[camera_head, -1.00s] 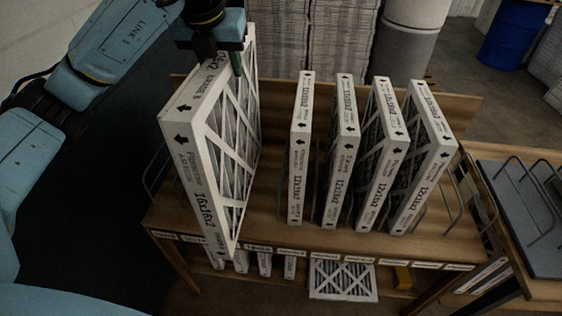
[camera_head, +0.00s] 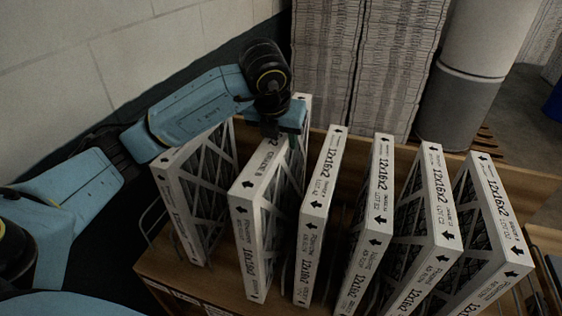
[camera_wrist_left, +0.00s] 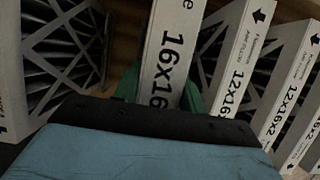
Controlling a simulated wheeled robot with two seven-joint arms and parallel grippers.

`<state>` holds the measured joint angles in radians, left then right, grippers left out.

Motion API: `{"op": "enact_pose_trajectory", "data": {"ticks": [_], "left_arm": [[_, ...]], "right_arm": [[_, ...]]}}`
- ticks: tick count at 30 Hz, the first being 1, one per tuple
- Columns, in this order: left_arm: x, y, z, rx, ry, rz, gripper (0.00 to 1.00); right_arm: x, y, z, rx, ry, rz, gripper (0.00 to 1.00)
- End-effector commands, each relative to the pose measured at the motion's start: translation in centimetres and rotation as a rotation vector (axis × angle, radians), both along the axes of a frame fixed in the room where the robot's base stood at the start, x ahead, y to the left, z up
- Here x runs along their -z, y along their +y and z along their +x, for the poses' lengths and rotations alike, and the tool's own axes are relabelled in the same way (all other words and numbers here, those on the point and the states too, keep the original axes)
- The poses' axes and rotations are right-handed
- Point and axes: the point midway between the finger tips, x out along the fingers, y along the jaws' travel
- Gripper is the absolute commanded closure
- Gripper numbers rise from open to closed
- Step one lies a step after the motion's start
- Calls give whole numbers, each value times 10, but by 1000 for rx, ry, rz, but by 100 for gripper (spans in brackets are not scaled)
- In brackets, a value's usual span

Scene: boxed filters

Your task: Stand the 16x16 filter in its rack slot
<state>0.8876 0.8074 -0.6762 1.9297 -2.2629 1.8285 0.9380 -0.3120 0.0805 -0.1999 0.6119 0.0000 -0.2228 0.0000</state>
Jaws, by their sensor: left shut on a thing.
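The 16x16 filter (camera_head: 249,238) is a white-framed panel marked 16x16x2, standing on edge at the left part of the rack. My left gripper (camera_head: 284,138) is shut on its top edge, near the far end. In the left wrist view the green fingers sit on both sides of the filter (camera_wrist_left: 166,45). The filter looks roughly upright. Its lower edge and the slot under it are hidden or out of frame, so I cannot tell whether it rests in the slot. The wooden rack (camera_head: 160,268) shows wire dividers at its left end. My right gripper is not in view.
Another filter (camera_head: 193,205) stands close on the left, partly behind my arm. Several 12x16x2 filters stand to the right, the nearest (camera_head: 318,215) close beside the held one. Tall stacks of boxes (camera_head: 365,60) and a grey-white column (camera_head: 465,90) stand behind.

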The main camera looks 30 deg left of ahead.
Motion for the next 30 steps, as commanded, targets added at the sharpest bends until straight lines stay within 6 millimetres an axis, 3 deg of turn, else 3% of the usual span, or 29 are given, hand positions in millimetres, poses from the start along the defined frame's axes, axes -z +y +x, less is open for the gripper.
{"op": "enact_pose_trajectory", "data": {"ticks": [6, 10, 19, 20, 25, 30], "left_arm": [[19, 0, 0, 0, 1, 0, 100], [38, 0, 0, -1, 1, -1, 100], [42, 0, 0, -1, -3, -1, 100], [43, 0, 0, 0, -1, -1, 58], [42, 0, 0, 0, -1, -1, 38], [42, 0, 0, 0, -1, -1, 38]], "right_arm": [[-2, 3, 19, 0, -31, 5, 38], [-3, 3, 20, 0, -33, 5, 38], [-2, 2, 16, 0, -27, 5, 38], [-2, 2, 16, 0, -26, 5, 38], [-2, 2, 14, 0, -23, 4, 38], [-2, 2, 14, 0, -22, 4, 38]]}}
